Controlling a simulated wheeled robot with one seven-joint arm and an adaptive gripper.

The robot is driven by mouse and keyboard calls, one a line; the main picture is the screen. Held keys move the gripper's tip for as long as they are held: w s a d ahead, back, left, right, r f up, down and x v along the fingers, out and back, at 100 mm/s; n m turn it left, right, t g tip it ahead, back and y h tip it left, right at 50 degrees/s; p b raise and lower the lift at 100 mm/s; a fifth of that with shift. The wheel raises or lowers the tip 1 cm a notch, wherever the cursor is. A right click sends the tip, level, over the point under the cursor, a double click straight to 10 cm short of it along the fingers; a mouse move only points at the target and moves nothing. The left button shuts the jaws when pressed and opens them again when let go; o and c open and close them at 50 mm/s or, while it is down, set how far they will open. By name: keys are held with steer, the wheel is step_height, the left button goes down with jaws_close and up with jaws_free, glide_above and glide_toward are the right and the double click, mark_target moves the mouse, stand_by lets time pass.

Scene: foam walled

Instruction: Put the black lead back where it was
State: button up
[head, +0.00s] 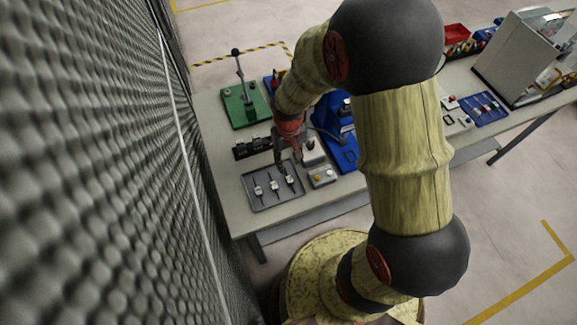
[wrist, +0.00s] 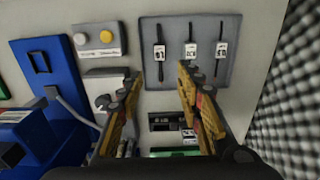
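In the wrist view these are a left lead (wrist: 159,62), a middle lead (wrist: 190,66) and a right lead (wrist: 219,64), lying side by side and apart. I cannot tell which is the black lead meant. My gripper (head: 285,166) is above the tray's back edge. In the wrist view my gripper (wrist: 160,84) has its fingers wide apart, with nothing between them.
A button box (head: 321,177) stands right of the tray, and a black fixture (head: 252,147) lies behind it. A green press stand (head: 245,106) is farther back. A blue device (head: 341,150) is to the right. A grey textured wall (head: 95,170) rises close on the left.

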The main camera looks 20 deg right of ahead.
steer(key=s+r+t, duration=0.2)
steer(key=s+r, duration=0.2)
steer(key=r, duration=0.9)
steer(key=s+r+t, duration=0.2)
steer(key=s+r, duration=0.1)
steer(key=r, duration=0.9)
steer(key=s+r+t, duration=0.1)
steer(key=s+r, duration=0.5)
steer(key=s, duration=0.2)
steer(key=shift+r+t, duration=0.2)
steer(key=shift+t, duration=0.1)
step_height(320, 180, down, 11)
steer(key=b, duration=1.1)
steer(key=shift+r, duration=0.1)
